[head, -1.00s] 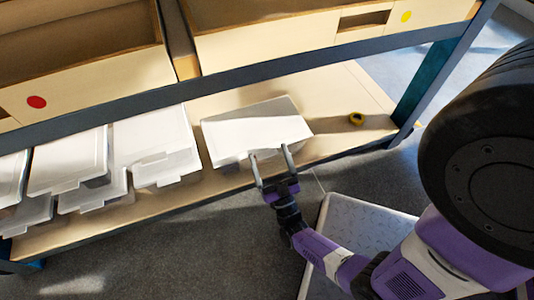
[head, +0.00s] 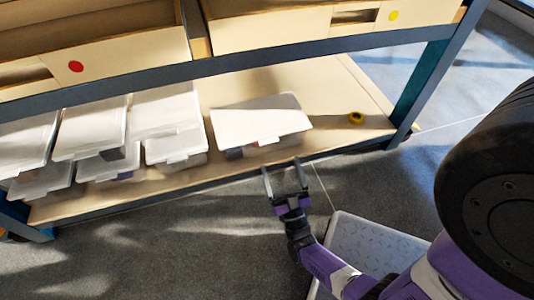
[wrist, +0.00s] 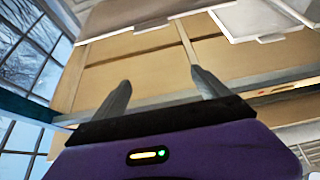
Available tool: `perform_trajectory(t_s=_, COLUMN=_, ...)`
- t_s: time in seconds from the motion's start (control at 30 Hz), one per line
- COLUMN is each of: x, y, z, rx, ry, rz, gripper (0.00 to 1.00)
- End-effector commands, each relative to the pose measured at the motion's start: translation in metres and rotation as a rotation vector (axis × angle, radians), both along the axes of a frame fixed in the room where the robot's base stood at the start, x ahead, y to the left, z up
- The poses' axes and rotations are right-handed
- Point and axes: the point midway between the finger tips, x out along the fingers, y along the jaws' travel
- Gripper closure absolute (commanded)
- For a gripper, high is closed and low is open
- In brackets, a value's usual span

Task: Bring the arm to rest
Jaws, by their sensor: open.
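My gripper (head: 284,180) is open and empty in the head view, just in front of the lower shelf's front edge. A lidded white box (head: 262,122) sits on the lower shelf beyond the fingertips, apart from them. In the wrist view my gripper (wrist: 160,85) shows two spread fingers with nothing between them. My purple arm runs from the gripper to the lower right of the head view.
Several white lidded boxes (head: 92,132) stand stacked at the left of the lower shelf (head: 335,95). A yellow tape roll (head: 356,118) lies at the right. A pale tray-like panel (head: 365,245) lies near my arm. Grey floor (head: 190,245) is clear at the left.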

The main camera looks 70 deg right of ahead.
Motion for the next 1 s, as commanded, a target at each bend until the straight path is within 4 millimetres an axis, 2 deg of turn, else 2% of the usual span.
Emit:
perform_trajectory(t_s=0.27, x=0.000, y=0.000, z=0.000, rx=0.001, ry=-0.001, rz=0.000, gripper=0.15)
perform_trajectory(t_s=0.37, x=0.003, y=-0.001, z=-0.006, rx=0.024, ry=0.013, rz=0.010, gripper=0.15)
perform_trajectory(t_s=0.43, x=0.010, y=-0.004, z=-0.010, rx=0.049, ry=0.031, rz=0.026, gripper=0.15)
perform_trajectory(t_s=0.57, x=0.034, y=-0.009, z=0.005, rx=0.091, ry=0.050, rz=0.079, gripper=0.15)
perform_trajectory(t_s=0.67, x=0.042, y=0.006, z=0.014, rx=0.133, ry=0.090, rz=0.141, gripper=0.15)
perform_trajectory(t_s=0.77, x=0.044, y=0.029, z=0.027, rx=0.173, ry=0.140, rz=0.214, gripper=0.15)
perform_trajectory(t_s=0.87, x=0.040, y=0.061, z=0.042, rx=0.216, ry=0.204, rz=0.293, gripper=0.15)
perform_trajectory(t_s=1.0, x=0.023, y=0.110, z=0.070, rx=0.269, ry=0.308, rz=0.409, gripper=0.15)
